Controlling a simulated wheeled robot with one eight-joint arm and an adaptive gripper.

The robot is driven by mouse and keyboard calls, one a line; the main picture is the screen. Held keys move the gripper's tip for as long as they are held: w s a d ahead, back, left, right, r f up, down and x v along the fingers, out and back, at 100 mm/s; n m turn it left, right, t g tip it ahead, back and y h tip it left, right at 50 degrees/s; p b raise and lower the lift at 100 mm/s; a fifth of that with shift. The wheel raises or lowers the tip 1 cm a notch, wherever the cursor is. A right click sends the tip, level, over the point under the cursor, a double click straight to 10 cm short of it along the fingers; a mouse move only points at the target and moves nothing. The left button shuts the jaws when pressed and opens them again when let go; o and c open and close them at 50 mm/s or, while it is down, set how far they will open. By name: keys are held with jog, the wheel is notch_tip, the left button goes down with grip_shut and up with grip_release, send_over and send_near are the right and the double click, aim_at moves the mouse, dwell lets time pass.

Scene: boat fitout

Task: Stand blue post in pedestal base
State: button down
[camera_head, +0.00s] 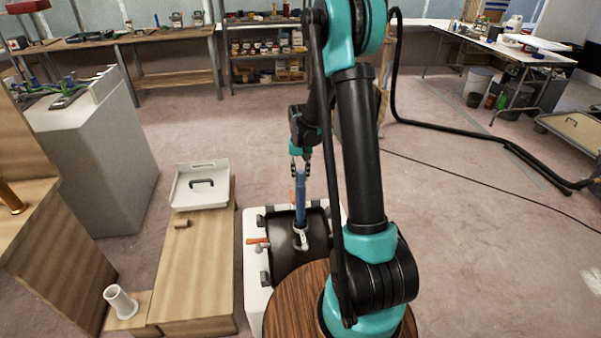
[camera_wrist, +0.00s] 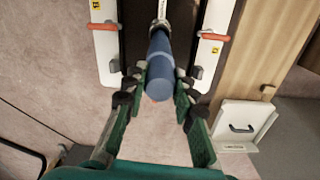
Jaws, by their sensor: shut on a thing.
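The blue post (camera_head: 300,203) stands upright in front of my arm, over a black tray (camera_head: 285,262). My gripper (camera_head: 301,168) is shut on its upper end. In the wrist view, the post (camera_wrist: 160,62) runs between the fingers (camera_wrist: 158,90), and its far end meets a pale metal fitting (camera_head: 301,239). I cannot tell whether the post is still seated in that fitting. A white, hollow, flanged tube, which looks like the pedestal base (camera_head: 121,304), stands on a low wooden step at the lower left. Its open top is empty.
The black tray lies between white sides with orange-red handles (camera_head: 257,243). A long wooden bench (camera_head: 197,270) with a small knob lies left of it, and a white panel with a black handle (camera_head: 202,197) is at its far end. Open floor lies beyond.

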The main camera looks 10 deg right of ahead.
jog(key=shift+f, duration=1.4)
jog(key=c, duration=1.2)
grip_release()
jog(key=shift+o, duration=0.2)
notch_tip(320, 180, up, 12)
jog(key=shift+r, duration=0.1)
